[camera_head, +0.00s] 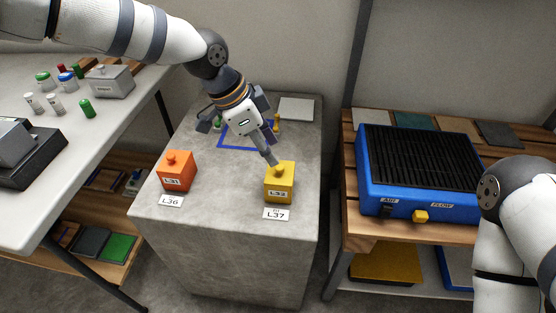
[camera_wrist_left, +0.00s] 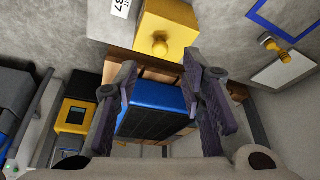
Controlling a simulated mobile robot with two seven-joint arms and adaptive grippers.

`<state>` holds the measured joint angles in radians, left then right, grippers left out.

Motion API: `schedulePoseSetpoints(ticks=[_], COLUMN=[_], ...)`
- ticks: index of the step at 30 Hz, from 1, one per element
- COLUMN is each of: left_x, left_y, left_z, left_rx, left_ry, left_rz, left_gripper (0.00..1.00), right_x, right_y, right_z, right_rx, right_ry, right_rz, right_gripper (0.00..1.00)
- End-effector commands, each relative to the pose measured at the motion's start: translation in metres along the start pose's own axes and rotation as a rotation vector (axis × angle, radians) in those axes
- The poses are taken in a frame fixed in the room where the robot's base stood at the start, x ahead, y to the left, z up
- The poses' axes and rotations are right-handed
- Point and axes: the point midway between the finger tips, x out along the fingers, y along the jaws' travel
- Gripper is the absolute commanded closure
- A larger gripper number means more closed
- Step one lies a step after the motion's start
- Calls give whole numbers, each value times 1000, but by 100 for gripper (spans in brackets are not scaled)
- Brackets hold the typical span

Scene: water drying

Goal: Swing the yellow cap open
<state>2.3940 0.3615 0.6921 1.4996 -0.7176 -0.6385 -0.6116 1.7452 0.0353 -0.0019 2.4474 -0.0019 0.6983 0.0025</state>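My left gripper (camera_head: 262,152) is over the plinth, with one finger overlapping the cap's back top edge and hiding part of the knob. In the wrist view the left gripper's fingers (camera_wrist_left: 160,72) are apart with nothing between them. I cannot tell whether a finger touches the cap. My right gripper is out of view.
An orange box with a knob (camera_head: 177,173) stands left on the plinth (camera_head: 225,235). Behind the gripper are a blue outline (camera_head: 232,142) and a white plate (camera_head: 297,108). A blue unit with a black grille (camera_head: 388,203) stands on the right bench. Small bottles stand on the left table.

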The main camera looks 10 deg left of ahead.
Motion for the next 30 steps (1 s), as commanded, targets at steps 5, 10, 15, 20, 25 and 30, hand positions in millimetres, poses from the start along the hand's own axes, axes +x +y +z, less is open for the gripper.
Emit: schedulePoseSetpoints(ticks=[5,10,15,20,25,30], left_x=[43,59,60,60,60,60], left_y=[1,1,0,0,0,0], left_z=[2,0,0,0,0,0], left_rx=[-3,-1,-2,-2,-2,-3], left_ry=[-2,0,1,0,0,0], left_rz=[5,1,0,0,0,0], left_gripper=[63,63,63,77,100,100], right_x=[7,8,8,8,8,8], right_y=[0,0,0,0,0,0], right_z=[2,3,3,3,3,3], right_rx=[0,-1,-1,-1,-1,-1], right_ry=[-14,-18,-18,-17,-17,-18], right_rz=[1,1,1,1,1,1], right_gripper=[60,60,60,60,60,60])
